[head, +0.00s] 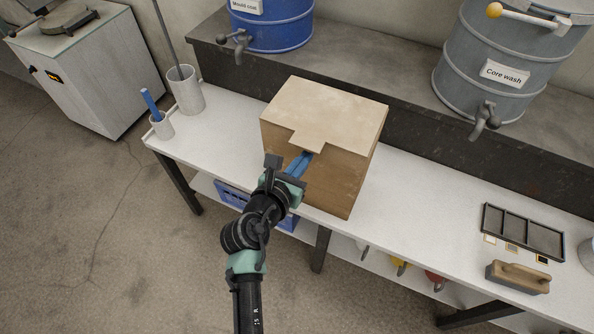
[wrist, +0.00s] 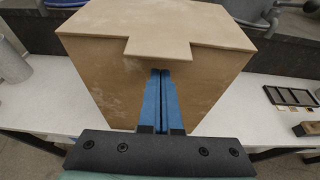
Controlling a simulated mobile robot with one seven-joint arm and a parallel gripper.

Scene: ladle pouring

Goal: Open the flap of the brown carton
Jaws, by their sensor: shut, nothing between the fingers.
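The brown carton (head: 338,172) stands on the white bench, and its top flap (head: 325,110) lies flat and closed, with a tab (head: 307,140) jutting out past the front edge. In the wrist view the carton's front face (wrist: 110,85) and the tab (wrist: 158,50) fill the middle. My gripper (head: 303,160) has blue fingers, which are shut with nothing between them. In the wrist view the fingertips (wrist: 160,72) are at the tab's lower edge, in front of the carton's face. I cannot tell whether they touch the tab.
The white bench (head: 420,205) has free room right of the carton. A divided tray (head: 523,232) and a brush (head: 517,277) lie at the far right. Cups (head: 185,90) stand at the left. A blue drum (head: 270,25) and a grey drum (head: 505,65) stand on the ledge behind.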

